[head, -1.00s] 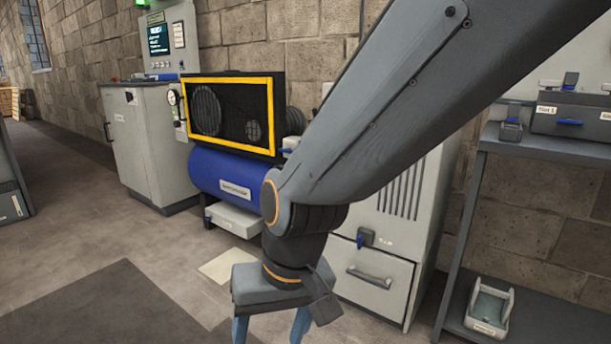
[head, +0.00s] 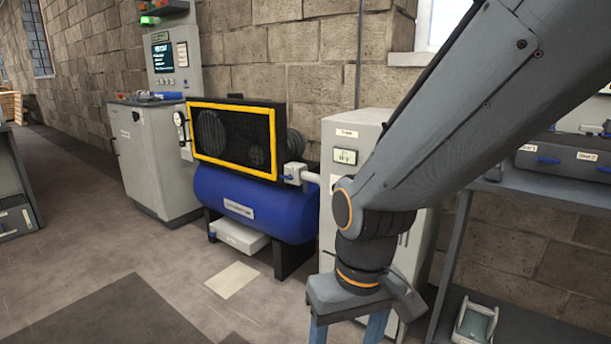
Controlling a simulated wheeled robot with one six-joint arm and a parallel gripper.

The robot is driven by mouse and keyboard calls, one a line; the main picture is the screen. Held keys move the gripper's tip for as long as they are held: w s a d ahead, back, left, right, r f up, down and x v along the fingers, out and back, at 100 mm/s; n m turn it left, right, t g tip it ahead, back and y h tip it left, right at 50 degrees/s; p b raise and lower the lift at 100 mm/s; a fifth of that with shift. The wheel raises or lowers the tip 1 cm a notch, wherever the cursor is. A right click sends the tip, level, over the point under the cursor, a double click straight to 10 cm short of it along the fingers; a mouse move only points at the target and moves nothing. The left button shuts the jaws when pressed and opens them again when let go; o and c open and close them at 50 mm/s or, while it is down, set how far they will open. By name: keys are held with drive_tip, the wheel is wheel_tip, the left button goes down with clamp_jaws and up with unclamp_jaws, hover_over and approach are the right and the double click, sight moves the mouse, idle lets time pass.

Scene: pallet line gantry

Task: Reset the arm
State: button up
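My arm comes in from the upper right of the head view and bends down at the wrist. My gripper (head: 350,334) hangs below it, in front of the grey dryer cabinet (head: 352,132). Its two blue-grey fingers are spread apart and run off the bottom edge of the picture. The fingertips are out of view. Nothing shows between the visible parts of the fingers.
A blue compressor (head: 264,210) with a yellow-framed black guard (head: 236,138) stands left of my gripper. A grey control cabinet (head: 152,160) is further left. A shelf rack (head: 535,190) with grey cases (head: 565,163) and a tray (head: 474,328) is at right.

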drive_tip(key=s+d+r+m+p, duration=0.2)
drive_tip(key=d+r+m+p, duration=0.1)
drive_tip(key=d+r+p, duration=1)
wheel_tip(320, 180, up, 3)
drive_tip(key=p, duration=0.5)
drive_tip(key=shift+d+m+h, duration=0.15)
drive_tip(key=shift+m+h, duration=0.15)
drive_tip(key=shift+h, duration=0.1)
drive_tip(key=shift+s+f, duration=0.1)
